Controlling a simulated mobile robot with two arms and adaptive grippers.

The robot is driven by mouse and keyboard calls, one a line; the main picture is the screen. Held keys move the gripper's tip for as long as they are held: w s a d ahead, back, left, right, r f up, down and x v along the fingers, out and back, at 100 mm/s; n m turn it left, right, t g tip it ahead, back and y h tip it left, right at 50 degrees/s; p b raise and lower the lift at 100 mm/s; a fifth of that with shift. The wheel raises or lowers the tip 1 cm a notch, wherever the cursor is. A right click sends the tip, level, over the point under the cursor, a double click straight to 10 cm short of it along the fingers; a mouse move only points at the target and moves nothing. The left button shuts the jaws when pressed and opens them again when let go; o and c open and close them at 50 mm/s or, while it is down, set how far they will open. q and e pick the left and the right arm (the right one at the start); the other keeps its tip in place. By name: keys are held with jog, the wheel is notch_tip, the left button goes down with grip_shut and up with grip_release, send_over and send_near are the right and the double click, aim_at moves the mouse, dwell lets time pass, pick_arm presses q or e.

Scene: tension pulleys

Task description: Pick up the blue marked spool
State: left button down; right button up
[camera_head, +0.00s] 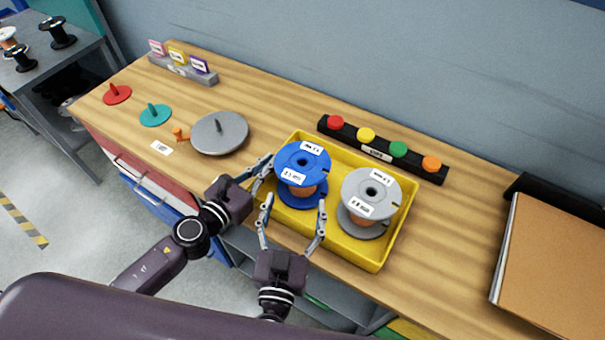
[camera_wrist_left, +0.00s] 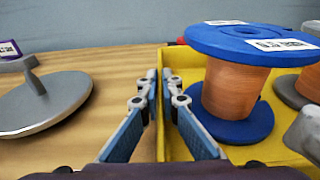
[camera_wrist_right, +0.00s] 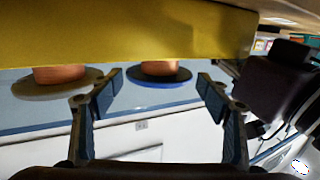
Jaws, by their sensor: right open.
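The blue spool (camera_head: 303,158), with white labels and copper-coloured winding, stands upright in the yellow tray (camera_head: 375,262). It also shows in the left wrist view (camera_wrist_left: 240,90), and its lower flange shows in the right wrist view (camera_wrist_right: 155,80). My left gripper (camera_head: 264,170) is at the tray's left wall, beside the blue spool. Its fingers are close together, with a strip of yellow wall between them; contact is unclear. My right gripper (camera_head: 295,202) is open and empty at the tray's front side, its fingers spread in front of the blue spool.
A grey spool (camera_head: 371,188) stands right of the blue one in the tray. A black strip with coloured buttons (camera_head: 380,148) lies behind. A grey disc (camera_head: 219,133) lies left of the tray. A brown folder (camera_head: 555,265) is at the right. Bare wood separates tray and folder.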

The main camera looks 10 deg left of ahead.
aim_at(302, 168)
jog(key=w, duration=1)
jog(key=shift+w+f, duration=0.2)
jog(key=shift+w, duration=0.2)
jog(key=c, duration=1.7)
jog(key=shift+r, duration=0.15)
jog(key=shift+c, duration=0.9)
notch_tip(302, 168, up, 10)
pick_arm(q)
jog(key=c, duration=2.1)
grip_release()
jog(key=shift+s, duration=0.1)
